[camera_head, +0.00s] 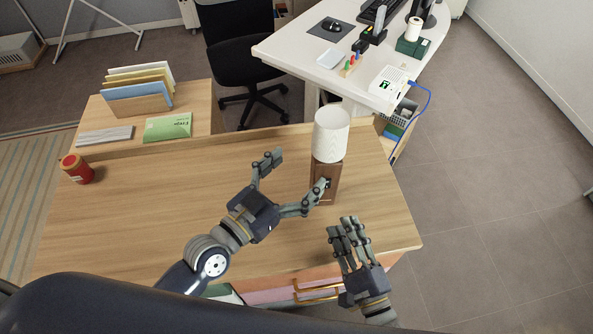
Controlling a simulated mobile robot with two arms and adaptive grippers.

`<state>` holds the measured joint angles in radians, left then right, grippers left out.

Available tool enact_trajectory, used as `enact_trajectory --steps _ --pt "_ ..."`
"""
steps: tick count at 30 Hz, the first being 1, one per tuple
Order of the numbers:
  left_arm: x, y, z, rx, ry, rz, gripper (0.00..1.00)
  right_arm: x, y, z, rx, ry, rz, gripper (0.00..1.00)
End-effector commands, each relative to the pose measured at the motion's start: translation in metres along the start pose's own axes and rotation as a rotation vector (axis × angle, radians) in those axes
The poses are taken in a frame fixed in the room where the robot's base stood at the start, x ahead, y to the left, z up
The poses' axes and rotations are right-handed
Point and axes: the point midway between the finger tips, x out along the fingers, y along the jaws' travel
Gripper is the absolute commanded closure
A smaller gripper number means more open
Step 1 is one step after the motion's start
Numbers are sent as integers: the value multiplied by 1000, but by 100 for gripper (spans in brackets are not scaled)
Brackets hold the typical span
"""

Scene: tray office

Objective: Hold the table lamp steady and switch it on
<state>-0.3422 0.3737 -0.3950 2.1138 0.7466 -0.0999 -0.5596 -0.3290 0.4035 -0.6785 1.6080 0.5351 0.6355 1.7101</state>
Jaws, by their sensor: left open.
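The table lamp (331,140) stands upright on the wooden table, with a white ribbed shade and a brown wooden base (325,172). My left gripper (297,178) is open, with its fingers spread to the left of the lamp base. Its nearer finger overlaps the front of the base; I cannot tell whether it touches. My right gripper (350,230) is in front and to the right of the lamp, near the table's front edge, apart from the lamp. Its fingers point away from me and lie close together. The lamp's switch cannot be made out.
A red jar (76,169) stands at the table's left end. A lower wooden table (200,100) behind holds a file rack, a green book (168,127) and a grey keyboard-like item. A white desk (285,47) stands back right. The table's middle left is clear.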

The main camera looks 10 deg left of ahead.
Motion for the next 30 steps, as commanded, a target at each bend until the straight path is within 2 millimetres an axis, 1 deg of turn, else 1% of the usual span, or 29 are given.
enact_trajectory --steps 1,5,12,18,21,24,30 --pt "2 2 -3 -4 9 0 14 0 0 0 0 0 0 67" --pt "14 3 -6 -6 17 -1 14 0 0 0 0 0 0 67" --pt "58 3 -7 -7 16 0 14 0 0 0 0 0 0 67" --pt "89 3 -5 -7 12 1 14 0 0 0 0 0 0 67" --pt "100 2 -5 -6 11 0 14 0 0 0 0 0 0 67" --pt "106 3 -5 -5 12 1 14 0 0 0 0 0 0 67" --pt "108 3 -5 -4 10 1 14 0 0 0 0 0 0 67"
